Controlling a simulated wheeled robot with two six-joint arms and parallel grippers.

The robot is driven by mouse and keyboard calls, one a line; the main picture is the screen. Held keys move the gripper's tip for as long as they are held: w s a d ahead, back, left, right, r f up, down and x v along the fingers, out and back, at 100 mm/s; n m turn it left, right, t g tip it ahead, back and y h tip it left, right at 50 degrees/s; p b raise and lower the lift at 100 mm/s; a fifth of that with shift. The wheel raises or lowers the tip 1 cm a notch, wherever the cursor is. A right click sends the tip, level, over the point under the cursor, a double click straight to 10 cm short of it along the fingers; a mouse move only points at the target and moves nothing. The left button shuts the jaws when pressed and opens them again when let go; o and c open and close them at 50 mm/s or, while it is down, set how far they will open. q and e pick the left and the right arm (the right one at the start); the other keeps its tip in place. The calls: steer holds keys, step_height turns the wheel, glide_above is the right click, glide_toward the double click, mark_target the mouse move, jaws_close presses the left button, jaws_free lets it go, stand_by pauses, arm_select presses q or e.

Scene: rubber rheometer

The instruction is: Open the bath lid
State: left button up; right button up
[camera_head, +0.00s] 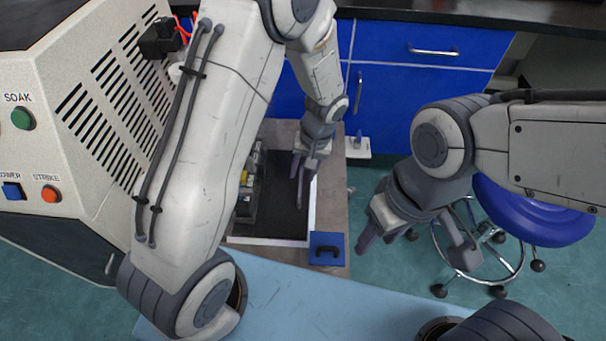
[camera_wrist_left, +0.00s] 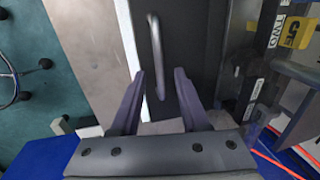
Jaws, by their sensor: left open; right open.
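The bath lid appears to be the dark flat panel (camera_head: 278,205) in the light frame behind the blue bench edge in the head view. In the left wrist view the dark panel (camera_wrist_left: 190,30) carries a slim metal bar handle (camera_wrist_left: 155,50). My left gripper (camera_head: 299,178) is over the panel, pointing down. In the wrist view its fingers (camera_wrist_left: 160,78) are open, one on each side of the handle's near end; contact cannot be told. The panel looks flat and shut. My right gripper (camera_head: 416,248) is open and empty, to the right, over the floor.
Machinery with a yellow label (camera_wrist_left: 297,32) stands right beside the panel. The cream rheometer housing (camera_head: 75,120) is at left. A blue stool (camera_head: 535,212) stands at right. Blue cabinets (camera_head: 400,85) are behind.

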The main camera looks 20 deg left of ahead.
arm_select(q)
steer(key=shift+f, duration=0.2)
steer(key=shift+c, duration=0.3)
jaws_close()
stand_by(1.1)
